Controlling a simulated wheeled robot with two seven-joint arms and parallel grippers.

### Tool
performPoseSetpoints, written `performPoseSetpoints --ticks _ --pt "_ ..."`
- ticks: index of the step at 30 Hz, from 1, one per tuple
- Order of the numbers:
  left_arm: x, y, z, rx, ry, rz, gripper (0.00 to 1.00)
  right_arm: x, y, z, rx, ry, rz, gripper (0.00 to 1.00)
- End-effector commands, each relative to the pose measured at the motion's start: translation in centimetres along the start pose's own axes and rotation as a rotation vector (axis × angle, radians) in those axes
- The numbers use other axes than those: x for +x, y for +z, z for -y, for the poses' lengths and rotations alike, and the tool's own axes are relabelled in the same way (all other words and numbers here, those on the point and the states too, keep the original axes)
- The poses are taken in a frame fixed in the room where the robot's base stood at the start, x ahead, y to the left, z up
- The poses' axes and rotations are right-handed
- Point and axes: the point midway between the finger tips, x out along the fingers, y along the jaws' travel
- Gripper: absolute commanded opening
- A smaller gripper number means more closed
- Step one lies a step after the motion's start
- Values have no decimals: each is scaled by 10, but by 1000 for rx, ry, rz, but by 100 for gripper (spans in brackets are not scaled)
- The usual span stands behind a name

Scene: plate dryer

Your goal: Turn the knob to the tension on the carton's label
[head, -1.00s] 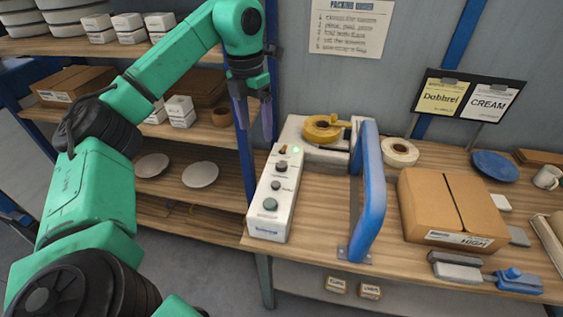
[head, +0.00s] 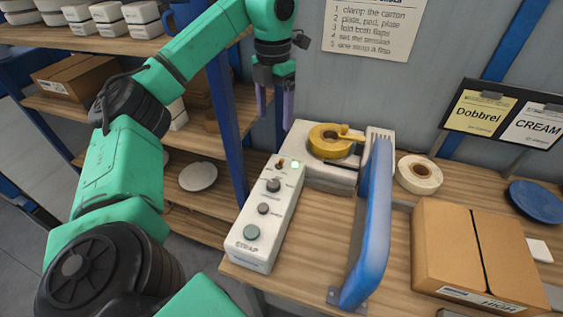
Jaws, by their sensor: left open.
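The knob's setting is too small to read. The cardboard carton (head: 450,245) sits at the right; its front label (head: 483,298) reads "HIGH". My left gripper (head: 276,103) hangs open and empty, fingers down, above and behind the control box, apart from the knob. My right gripper is not in view.
A blue arch (head: 373,225) stands between the control box and the carton. A yellow tape reel (head: 331,142) sits behind, with a white roll (head: 420,174) and blue plate (head: 536,200) to its right. A shelf post (head: 228,130) stands left of my gripper.

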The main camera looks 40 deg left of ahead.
Motion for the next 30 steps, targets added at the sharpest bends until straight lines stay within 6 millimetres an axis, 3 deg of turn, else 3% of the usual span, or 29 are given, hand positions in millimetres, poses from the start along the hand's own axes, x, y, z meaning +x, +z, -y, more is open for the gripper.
performPoseSetpoints --ticks 1,12,20,26,27,30 --pt "13 0 0 0 -1 1 81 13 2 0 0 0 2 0" --pt "76 0 0 0 -1 2 81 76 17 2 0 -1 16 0" --pt "102 0 0 0 0 0 81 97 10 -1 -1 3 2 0" --pt "157 0 0 0 -2 -3 81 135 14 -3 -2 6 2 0" --pt "158 -1 0 -1 1 -4 81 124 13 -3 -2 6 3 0" --pt "182 -1 -1 -1 2 -4 81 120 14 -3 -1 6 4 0"
